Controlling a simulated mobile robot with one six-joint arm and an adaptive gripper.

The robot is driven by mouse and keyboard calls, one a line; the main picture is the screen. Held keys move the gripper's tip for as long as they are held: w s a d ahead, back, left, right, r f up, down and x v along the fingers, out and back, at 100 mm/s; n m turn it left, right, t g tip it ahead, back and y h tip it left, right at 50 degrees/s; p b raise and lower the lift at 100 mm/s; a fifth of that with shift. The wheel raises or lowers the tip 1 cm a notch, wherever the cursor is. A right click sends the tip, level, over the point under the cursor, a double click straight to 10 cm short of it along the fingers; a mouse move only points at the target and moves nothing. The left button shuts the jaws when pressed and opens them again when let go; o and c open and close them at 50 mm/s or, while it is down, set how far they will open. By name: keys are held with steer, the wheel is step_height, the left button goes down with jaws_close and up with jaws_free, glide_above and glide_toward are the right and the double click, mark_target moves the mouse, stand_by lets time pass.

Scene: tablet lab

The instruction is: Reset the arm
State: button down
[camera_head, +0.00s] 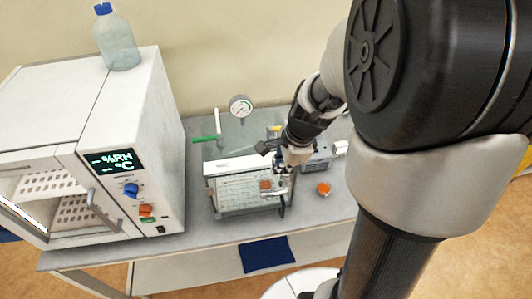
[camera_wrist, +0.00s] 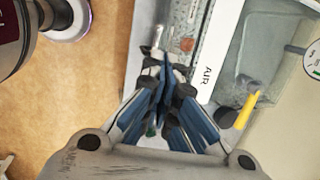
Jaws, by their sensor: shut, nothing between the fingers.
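My arm reaches from the upper right over the bench in the head view. My gripper (camera_head: 279,166) is above the front right part of a white-framed device with a gridded front (camera_head: 236,194). In the wrist view my gripper (camera_wrist: 163,68) has its blue-padded fingers drawn together, with no object visible between them. The fingertips appear close to the edge of the device, whose white top (camera_wrist: 222,48) carries lettering. I cannot tell whether they touch it.
A white chamber (camera_head: 150,150) with a lit display stands at left, a bottle (camera_head: 118,42) on top. A gauge (camera_head: 241,106) and green handle (camera_head: 204,139) are behind the device. An orange-red knob (camera_head: 323,188) is at right. The bench's front strip (camera_head: 200,243) is clear.

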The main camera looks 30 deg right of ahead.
steer(key=shift+w, duration=0.15)
steer(key=s+a+f+n+t+b, duration=0.1)
steer(key=s+a+f+n+b, duration=0.2)
steer(key=n+b, duration=0.7)
steer(key=s+a+f+n+h+b, duration=0.1)
steer(key=s+a+f+n+b, duration=0.2)
steer(key=s+a+n+b, duration=0.5)
steer(key=s+n+b, duration=0.2)
steer(key=s+n, duration=0.1)
steer(key=s, duration=0.1)
steer(key=shift+s+a+f+t, duration=0.15)
steer(key=shift+s+f+t, duration=0.15)
steer(key=shift+f+t, duration=0.1)
